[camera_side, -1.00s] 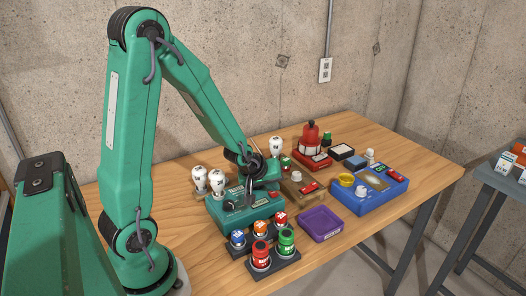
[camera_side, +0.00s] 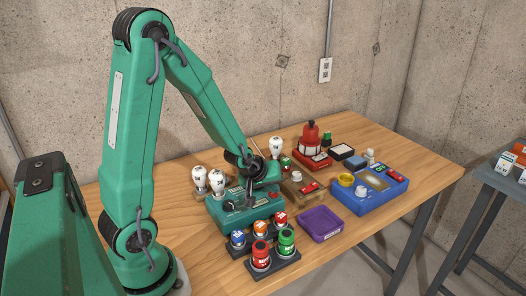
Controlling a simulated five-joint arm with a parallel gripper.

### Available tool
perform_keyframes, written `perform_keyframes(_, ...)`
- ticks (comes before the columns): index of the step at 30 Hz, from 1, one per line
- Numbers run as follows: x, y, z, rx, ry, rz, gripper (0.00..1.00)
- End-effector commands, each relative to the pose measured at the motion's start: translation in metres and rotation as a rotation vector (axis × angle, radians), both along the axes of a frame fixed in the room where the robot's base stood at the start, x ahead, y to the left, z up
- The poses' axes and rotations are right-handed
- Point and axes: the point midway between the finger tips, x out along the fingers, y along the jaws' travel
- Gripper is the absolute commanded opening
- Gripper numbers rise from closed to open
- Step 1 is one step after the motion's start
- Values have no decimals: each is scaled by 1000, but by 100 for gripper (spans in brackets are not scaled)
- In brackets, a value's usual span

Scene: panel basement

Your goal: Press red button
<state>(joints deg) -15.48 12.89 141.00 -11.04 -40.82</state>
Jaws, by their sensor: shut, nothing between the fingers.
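My gripper (camera_side: 246,193) is over the teal box (camera_side: 226,217) near the middle of the table, pointing down with its fingers together and empty. It hides part of the box's top. Other red items stand nearby: a red-topped piece (camera_side: 280,218) in a dark holder, and a red domed object (camera_side: 311,133) on a red base farther back.
A red jar (camera_side: 260,256) and a green jar (camera_side: 287,240) are in front. A purple tray (camera_side: 320,224) and a blue box (camera_side: 365,205) lie to the right. The wooden table (camera_side: 420,158) is bare at the far right.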

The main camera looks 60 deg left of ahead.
Motion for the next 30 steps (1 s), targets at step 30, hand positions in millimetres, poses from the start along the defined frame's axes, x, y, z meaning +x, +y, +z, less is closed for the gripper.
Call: perform_keyframes(30,0,0,10,0,0,0,0)
